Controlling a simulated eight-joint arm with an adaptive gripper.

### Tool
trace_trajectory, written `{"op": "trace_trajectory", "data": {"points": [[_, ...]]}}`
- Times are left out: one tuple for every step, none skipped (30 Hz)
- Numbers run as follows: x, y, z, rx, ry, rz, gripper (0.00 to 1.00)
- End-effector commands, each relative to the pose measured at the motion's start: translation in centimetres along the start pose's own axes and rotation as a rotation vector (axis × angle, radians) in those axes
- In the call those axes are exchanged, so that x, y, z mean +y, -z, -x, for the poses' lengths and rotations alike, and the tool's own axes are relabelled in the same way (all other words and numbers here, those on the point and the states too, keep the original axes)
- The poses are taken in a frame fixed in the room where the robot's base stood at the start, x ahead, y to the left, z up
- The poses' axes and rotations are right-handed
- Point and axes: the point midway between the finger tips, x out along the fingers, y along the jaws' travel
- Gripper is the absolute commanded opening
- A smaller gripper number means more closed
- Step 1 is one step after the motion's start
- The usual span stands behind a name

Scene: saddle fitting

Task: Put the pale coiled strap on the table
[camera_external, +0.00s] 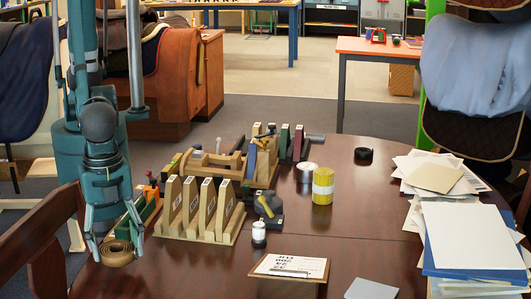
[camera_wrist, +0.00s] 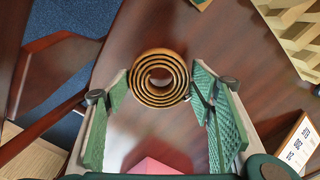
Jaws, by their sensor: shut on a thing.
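The pale coiled strap (camera_external: 117,254) is a tan-brown roll at the left edge of the dark wooden table (camera_external: 330,222). In the wrist view the strap (camera_wrist: 159,78) shows its spiral end-on, with a dark round hollow in the middle. My gripper (camera_external: 117,247) points down, its two fingers on either side of the coil. In the wrist view the green pads of my gripper (camera_wrist: 160,92) touch the coil left and right, shut on it. The coil is over the table top near its edge. Whether its underside touches the wood I cannot tell.
A wooden slotted rack (camera_external: 200,212) stands just right of my gripper, with a green tray (camera_external: 143,216) beside it. A clipboard (camera_external: 290,267) lies at the front. A chair (camera_external: 40,245) is close at left. The table's front left is clear.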

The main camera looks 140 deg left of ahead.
Motion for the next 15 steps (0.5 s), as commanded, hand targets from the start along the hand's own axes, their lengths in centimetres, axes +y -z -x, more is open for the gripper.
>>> {"op": "trace_trajectory", "data": {"points": [[0.0,0.0,0.0,0.0,0.0,0.0,0.39],[0.0,0.0,0.0,0.0,0.0,0.0,0.39],[0.0,0.0,0.0,0.0,0.0,0.0,0.39],[0.0,0.0,0.0,0.0,0.0,0.0,0.39],[0.0,0.0,0.0,0.0,0.0,0.0,0.39],[0.0,0.0,-0.1,0.0,0.0,0.0,0.39],[0.0,0.0,-0.3,0.0,0.0,0.0,0.39],[0.0,0.0,-0.5,0.0,0.0,0.0,0.39],[0.0,0.1,-0.8,0.0,0.0,0.0,0.39],[0.0,0.1,-1.1,0.0,0.0,0.0,0.39],[0.0,0.1,-1.5,0.0,0.0,0.0,0.39],[0.0,0.1,-1.9,0.0,0.0,0.0,0.39],[0.0,0.1,-2.3,0.0,0.0,0.0,0.39],[0.0,0.0,-2.6,0.0,0.0,0.0,0.39],[0.0,0.0,-3.0,0.0,0.0,0.0,0.39]]}}
